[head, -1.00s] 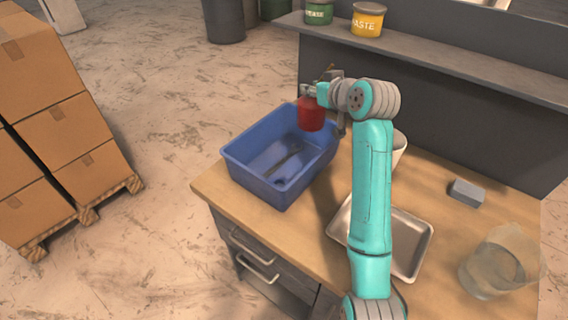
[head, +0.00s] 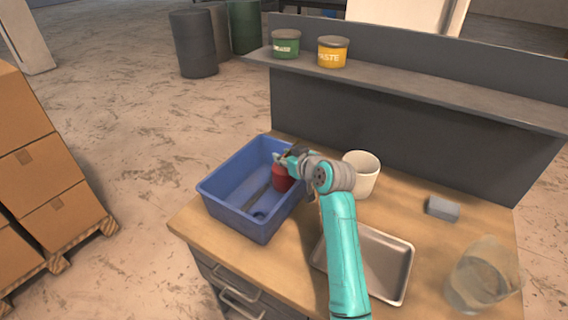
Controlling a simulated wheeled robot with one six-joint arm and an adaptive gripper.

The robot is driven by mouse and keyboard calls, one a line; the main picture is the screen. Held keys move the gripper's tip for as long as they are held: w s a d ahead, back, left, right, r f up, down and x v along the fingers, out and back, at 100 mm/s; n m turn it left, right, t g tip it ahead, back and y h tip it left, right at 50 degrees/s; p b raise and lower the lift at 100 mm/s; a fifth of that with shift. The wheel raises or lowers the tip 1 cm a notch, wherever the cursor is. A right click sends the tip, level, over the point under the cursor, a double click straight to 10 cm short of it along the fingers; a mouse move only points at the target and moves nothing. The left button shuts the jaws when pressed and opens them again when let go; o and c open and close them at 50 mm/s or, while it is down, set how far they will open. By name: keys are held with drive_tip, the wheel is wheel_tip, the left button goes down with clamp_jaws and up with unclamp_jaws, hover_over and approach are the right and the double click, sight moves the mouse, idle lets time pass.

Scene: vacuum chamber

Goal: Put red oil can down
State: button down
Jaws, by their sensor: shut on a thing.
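The red oil can (head: 282,179) is at the right side of the blue bin (head: 224,206), low and seemingly inside its rim. My gripper (head: 286,160) is shut on the can's upper part. My gripper and wrist hide part of the can. I cannot tell whether the can touches the bin's floor.
A white cup (head: 361,174) stands close behind my wrist. A metal tray (head: 388,262), a grey block (head: 442,208) and a clear container (head: 480,276) are on the wooden bench. Green (head: 286,44) and yellow (head: 333,52) tins stand on the shelf above.

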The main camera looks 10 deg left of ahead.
drive_tip(key=shift+f, duration=1.15)
drive_tip(key=shift+f, duration=0.1)
drive_tip(key=c, duration=0.9)
unclamp_jaws()
drive_tip(key=v, duration=1.2)
